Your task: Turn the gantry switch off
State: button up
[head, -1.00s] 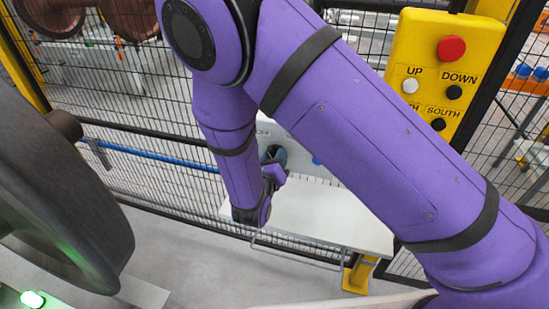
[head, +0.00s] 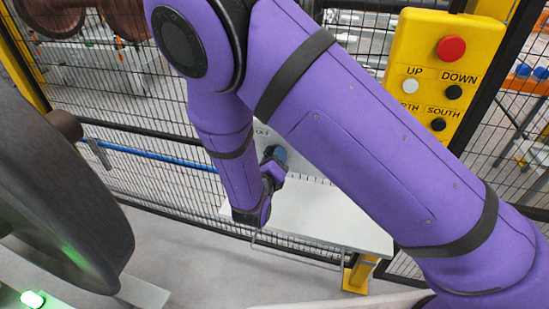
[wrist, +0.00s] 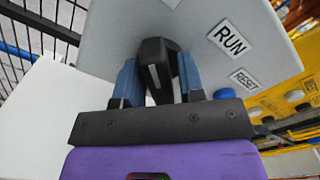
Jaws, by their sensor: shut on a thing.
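The gantry switch is a black rotary knob (wrist: 157,62) with a white line, on a light grey panel (wrist: 208,22) in the wrist view. The line runs nearly along my fingers, not toward the RUN label (wrist: 229,39) at right. My gripper (wrist: 158,80) has its blue fingers on either side of the knob and is shut on it. In the head view my gripper (head: 276,156) is at the panel, and my arm hides the knob and much of the panel.
A RESET label (wrist: 244,78) and blue button (wrist: 224,93) are beside the knob. A white shelf (head: 325,222) lies below the panel. A yellow pendant (head: 440,70) with a red button hangs at right, close to my arm. A mesh fence stands behind; a large wheel (head: 55,190) is at left.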

jog(key=o, duration=0.7)
jog(key=shift+c, duration=0.2)
jog(key=v, duration=1.1)
